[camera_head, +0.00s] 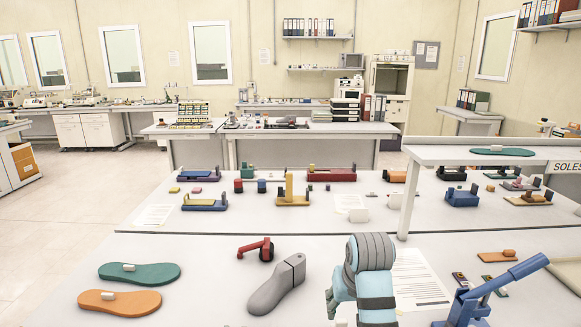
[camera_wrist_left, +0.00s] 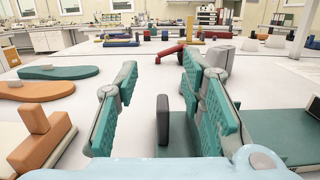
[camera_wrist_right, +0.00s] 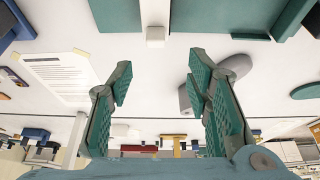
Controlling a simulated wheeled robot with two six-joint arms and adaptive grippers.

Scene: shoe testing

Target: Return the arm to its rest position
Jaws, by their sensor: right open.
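My right gripper (camera_wrist_right: 160,63) is open and empty, with its two teal-padded fingers spread wide over the table in the right wrist view. In the head view my right arm stands over the near table at lower centre, just right of the grey shoe last; the fingers do not show clearly there. My left gripper (camera_wrist_left: 160,65) shows only in its own wrist view. Its fingers are apart with nothing clasped between the tips. A teal block with a dark upright piece (camera_wrist_left: 163,118) shows low between and beyond these fingers.
The near table (camera_head: 215,250) holds a grey shoe last (camera_head: 278,285), a teal sole (camera_head: 155,274), an orange sole (camera_head: 105,303), a red tool (camera_head: 257,247), a paper sheet (camera_head: 425,285) and a blue lever press (camera_head: 495,290). A raised white shelf (camera_head: 450,158) stands at right.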

